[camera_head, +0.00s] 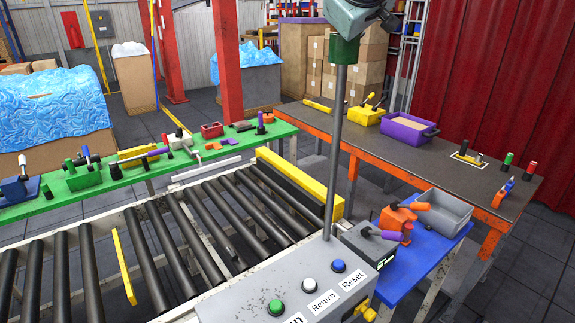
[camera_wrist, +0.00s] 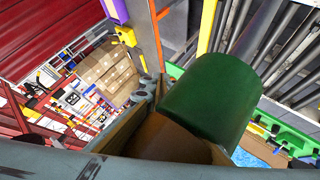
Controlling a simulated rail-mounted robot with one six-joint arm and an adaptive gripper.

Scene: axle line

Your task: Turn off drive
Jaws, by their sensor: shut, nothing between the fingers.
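A grey control box (camera_head: 315,283) stands at the front of the roller conveyor (camera_head: 215,215) in the head view. It has a green button (camera_head: 276,307), a white button (camera_head: 309,285) marked Return and a blue button (camera_head: 338,266) marked Reset. The green button's label is cut off. My arm is at the top of the head view, above a green cylinder (camera_head: 345,50) on a grey pole. A green cylinder (camera_wrist: 212,95) fills the middle of the wrist view.
The pole (camera_head: 336,150) rises beside the control box. An orange clamp (camera_head: 394,222) with a purple handle and a grey bin (camera_head: 440,211) are on the blue table. A green bench (camera_head: 215,150) and a dark-topped table (camera_head: 400,160) hold parts.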

